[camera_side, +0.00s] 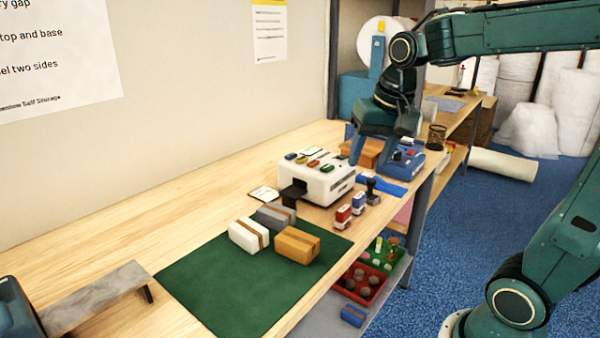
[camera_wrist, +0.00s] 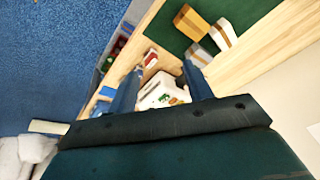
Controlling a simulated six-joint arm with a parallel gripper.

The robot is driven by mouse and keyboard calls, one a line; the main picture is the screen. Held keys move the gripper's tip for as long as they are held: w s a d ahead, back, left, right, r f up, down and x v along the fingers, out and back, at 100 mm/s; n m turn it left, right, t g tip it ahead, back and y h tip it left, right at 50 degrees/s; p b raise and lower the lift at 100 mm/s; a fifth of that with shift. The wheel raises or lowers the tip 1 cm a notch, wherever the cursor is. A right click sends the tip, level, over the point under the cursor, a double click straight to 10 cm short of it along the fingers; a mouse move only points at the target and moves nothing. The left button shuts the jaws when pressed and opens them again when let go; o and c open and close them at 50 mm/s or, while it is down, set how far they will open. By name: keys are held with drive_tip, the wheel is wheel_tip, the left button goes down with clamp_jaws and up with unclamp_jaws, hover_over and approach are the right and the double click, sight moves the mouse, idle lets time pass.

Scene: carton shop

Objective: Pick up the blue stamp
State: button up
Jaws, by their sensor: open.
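The blue stamp (camera_side: 358,203) stands upright on the wooden bench in the side view, in a short row between a red stamp (camera_side: 343,216) and a dark-handled stamp (camera_side: 371,190). My gripper (camera_side: 371,166) is open and empty. It points down, above and beyond the row, beside the white machine. In the wrist view my gripper (camera_wrist: 162,66) shows two spread blue fingers with the white machine (camera_wrist: 165,92) between and below them. A red stamp (camera_wrist: 150,58) shows near the left finger. I cannot clearly make out the blue stamp there.
A green mat (camera_side: 235,290) holds three small cartons. A blue device (camera_side: 408,160) and an orange-brown box (camera_side: 366,152) are behind. The bench's front edge runs close by the stamps, with crates below.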

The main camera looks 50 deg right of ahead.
drive_tip(key=w+d+f+m+g, duration=0.2)
drive_tip(key=w+d+f+m, duration=0.25)
drive_tip(key=w+d, duration=0.45)
drive_tip(key=m+g, duration=0.1)
drive_tip(key=m, duration=0.5)
hover_over(360, 195)
wheel_tip(360, 195, down, 7)
drive_tip(key=shift+d+f+y, duration=0.1)
drive_tip(key=shift+y, duration=0.3)
drive_tip(key=shift+f, duration=0.1)
drive_tip(key=shift+f, duration=4.25)
drive_tip(key=shift+f, duration=2.55)
drive_tip(key=c, duration=1.1)
